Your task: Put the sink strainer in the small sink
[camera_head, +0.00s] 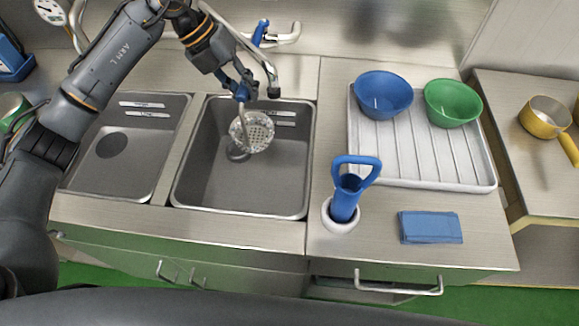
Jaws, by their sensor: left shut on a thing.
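The sink strainer (252,133), a round perforated metal piece, hangs tilted from my left gripper (242,92). The gripper is shut on its upper edge and holds it over the right-hand sink (215,185). A round drain fitting in that sink shows partly behind the strainer. The left-hand sink (130,178) looks a little smaller and has a dark round spot on its floor. My left arm passes over the back left part of the counter. My right gripper is out of view.
A curved faucet (272,80) stands close to the left gripper. At right are a white drying rack (425,180) with a blue bowl (383,94) and a green bowl (453,102), a blue-handled brush (347,195) in a white holder, and a blue cloth (430,227).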

